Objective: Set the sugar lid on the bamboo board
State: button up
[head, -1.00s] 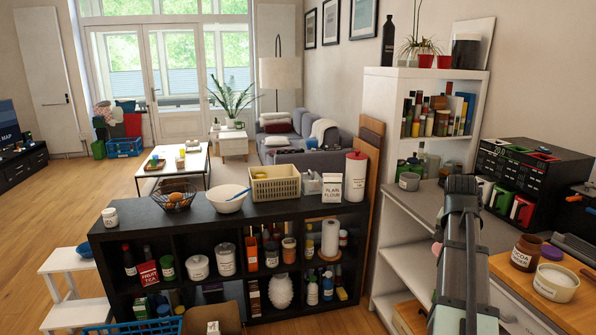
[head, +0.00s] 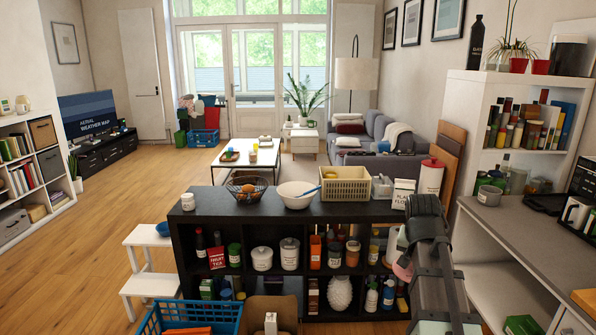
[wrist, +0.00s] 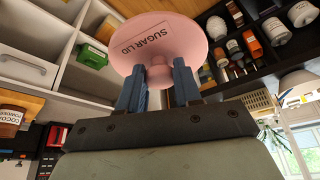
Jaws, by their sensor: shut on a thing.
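The pink round sugar lid (wrist: 155,42) is in my gripper (wrist: 158,78). The blue fingers are shut on its knob, and the flat face with the label shows in the wrist view. In the head view the lid (head: 402,269) is a small pink patch beside my arm, in front of the right end of the black shelf; my arm hides most of the gripper. I cannot tell for sure which wood is the bamboo board. An orange wooden edge (head: 586,299) shows at the lower right, and brown boards (head: 450,146) lean behind the black shelf.
The black cube shelf (head: 230,205) holds jars below, with a wire basket, white bowl (head: 297,196) and cream crate on top. A grey-topped white unit (head: 510,225) stands at the right. A blue basket (head: 190,318) and white step stool (head: 150,285) stand at the lower left.

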jog(key=w+a+n+y, duration=0.1)
jog(key=w+a+n, duration=0.15)
jog(key=a, duration=0.55)
jog(key=w+a+n+y, duration=0.1)
jog(key=a+n, duration=0.2)
jog(key=a, duration=0.4)
jog(key=s+d+f, duration=0.1)
jog(key=s+f, duration=0.2)
jog(key=f, duration=1.2)
jog(key=shift+s+f+t, duration=0.15)
jog(key=shift+t, duration=0.25)
jog(key=shift+n, duration=0.25)
